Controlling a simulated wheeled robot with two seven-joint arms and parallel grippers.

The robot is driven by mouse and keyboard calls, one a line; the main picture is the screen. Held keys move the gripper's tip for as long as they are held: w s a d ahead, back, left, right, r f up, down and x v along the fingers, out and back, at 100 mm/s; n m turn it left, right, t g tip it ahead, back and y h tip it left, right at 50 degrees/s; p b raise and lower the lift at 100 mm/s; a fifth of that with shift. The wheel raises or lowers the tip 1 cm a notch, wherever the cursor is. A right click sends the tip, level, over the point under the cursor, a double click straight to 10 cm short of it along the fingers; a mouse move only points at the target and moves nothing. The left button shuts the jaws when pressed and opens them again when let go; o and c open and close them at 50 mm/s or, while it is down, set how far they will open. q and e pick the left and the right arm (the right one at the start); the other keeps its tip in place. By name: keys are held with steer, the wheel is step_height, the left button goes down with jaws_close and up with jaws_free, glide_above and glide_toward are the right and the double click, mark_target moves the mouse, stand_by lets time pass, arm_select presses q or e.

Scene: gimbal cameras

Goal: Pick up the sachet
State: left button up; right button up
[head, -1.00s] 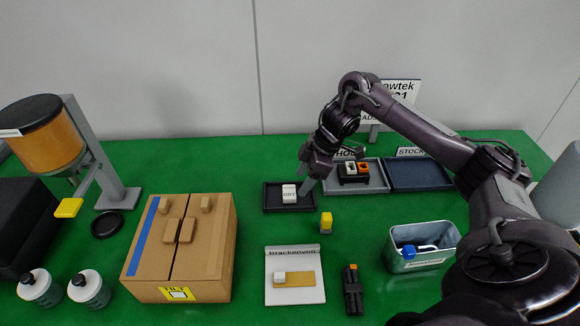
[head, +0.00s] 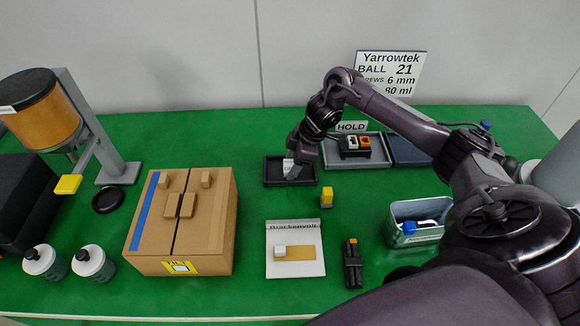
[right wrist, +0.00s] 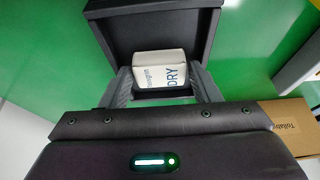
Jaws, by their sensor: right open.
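The sachet is a small white packet marked "DRY" (right wrist: 158,74). It lies in a small black tray (head: 272,180), and in the head view the sachet (head: 288,167) is partly hidden by my right gripper. My right gripper (head: 294,172) is open and reaches down over the tray. In the right wrist view my right gripper (right wrist: 165,88) has one finger on each side of the sachet's near part, with the sachet between them. I cannot tell whether the fingers touch it. My left gripper is not in view.
A yellow block (head: 326,197) stands just in front of the tray. A grey tray (head: 375,152) marked HOLD is at its right. A cardboard box (head: 213,225), a white pad (head: 310,262), a dark tool (head: 353,275) and a metal bin (head: 420,238) stand nearer.

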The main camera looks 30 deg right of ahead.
steer(key=c, duration=0.6)
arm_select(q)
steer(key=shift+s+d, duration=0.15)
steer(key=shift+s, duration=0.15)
arm_select(e)
steer(key=shift+r, duration=0.1)
